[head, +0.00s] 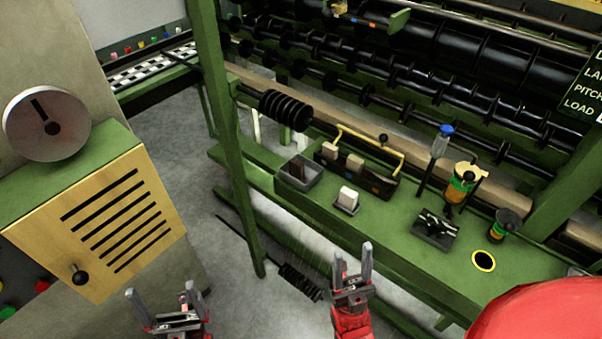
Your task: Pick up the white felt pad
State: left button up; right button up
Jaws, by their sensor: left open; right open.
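A small white block (348,194), which looks like the white felt pad, sits on a small dark holder on the green bench. My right gripper (353,262) is open and empty, its fingers pointing up the picture. In the picture it is below the pad and clearly apart from it, in front of the bench edge. My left gripper (162,302) is open and empty at the lower left, far from the pad and below the cream slatted panel. Nothing hides the pad.
A grey bin (299,174) stands left of the pad. Behind it is a yellow-handled caddy (376,182) with cream blocks. A black clamp-like piece (436,229), spools (461,186) and a yellow-ringed hole (484,261) lie right. A green post (228,140) rises at left.

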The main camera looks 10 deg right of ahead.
aim_at(347, 198)
jog(key=i+l, duration=0.1)
jog(key=l, duration=0.45)
jog(key=i+l, duration=0.1)
jog(key=l, duration=0.45)
jog(key=i+l, duration=0.15)
jog(key=l, duration=0.4)
jog(key=j+u, duration=0.05)
